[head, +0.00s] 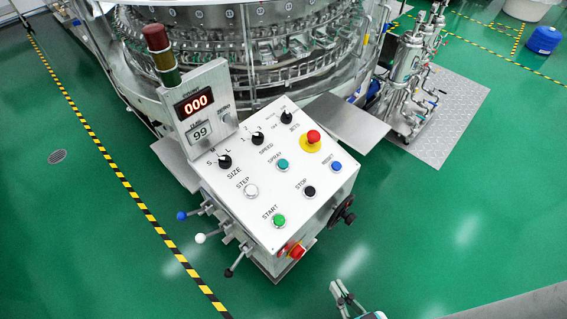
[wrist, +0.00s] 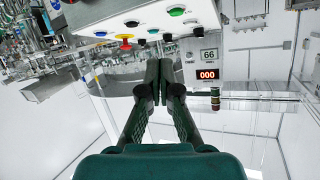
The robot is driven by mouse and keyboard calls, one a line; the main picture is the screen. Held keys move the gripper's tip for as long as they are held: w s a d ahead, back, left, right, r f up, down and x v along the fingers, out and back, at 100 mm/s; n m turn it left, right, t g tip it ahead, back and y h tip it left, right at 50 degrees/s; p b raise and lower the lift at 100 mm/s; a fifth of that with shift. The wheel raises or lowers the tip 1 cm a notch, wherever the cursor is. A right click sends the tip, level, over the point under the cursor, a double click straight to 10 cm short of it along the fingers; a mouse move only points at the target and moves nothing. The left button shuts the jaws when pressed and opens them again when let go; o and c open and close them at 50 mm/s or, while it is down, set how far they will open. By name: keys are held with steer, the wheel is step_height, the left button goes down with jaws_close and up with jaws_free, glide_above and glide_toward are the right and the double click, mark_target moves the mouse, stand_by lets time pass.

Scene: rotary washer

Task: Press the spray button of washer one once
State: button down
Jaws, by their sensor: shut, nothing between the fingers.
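The silver control panel (head: 233,190) of the washer stands in the middle of the head view. Its teal SPRAY button (head: 283,164) sits between the SPEED knob (head: 257,138) and the black STOP button (head: 309,191). A teal button, small in the wrist view (wrist: 153,31), shows just above my fingertips in the upside-down picture. My gripper (head: 340,287) is at the bottom of the head view, in front of and to the right of the panel, apart from it. Its fingers are together and empty, as the wrist view (wrist: 158,68) shows.
Nearby on the panel are the green START button (head: 279,220), white STEP button (head: 251,190), blue RESET button (head: 336,166) and red emergency stop (head: 313,137). A black handwheel (head: 342,211) and levers (head: 208,237) stick out at the sides.

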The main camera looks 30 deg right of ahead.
steer(key=w+d+f+m, duration=0.1)
steer(key=w+f+m, duration=0.1)
steer(key=w, duration=0.8)
step_height(320, 180, up, 10)
steer(key=m+g, duration=0.2)
steer(key=m, duration=0.4)
glide_above(282, 159)
steer(key=s+d, duration=0.1)
steer(key=s, duration=0.4)
steer(key=shift+s+y, duration=0.15)
steer(key=shift+y, duration=0.15)
steer(key=shift+w+a+f, duration=0.15)
steer(key=shift+w+f, duration=0.2)
steer(key=shift+f, duration=1.05)
steer(key=shift+w+a+f, duration=0.1)
steer(key=shift+w+f, duration=0.3)
steer(key=shift+f, duration=1)
steer(key=shift+w+a+f, duration=0.15)
steer(key=shift+w+f, duration=0.2)
steer(key=shift+f, duration=1.05)
steer(key=shift+w+a+f, duration=0.1)
steer(key=shift+w+f, duration=0.1)
steer(key=shift+f, duration=0.65)
steer(key=shift+r, duration=0.15)
steer(key=shift+s+r, duration=0.25)
steer(key=shift+r, duration=0.45)
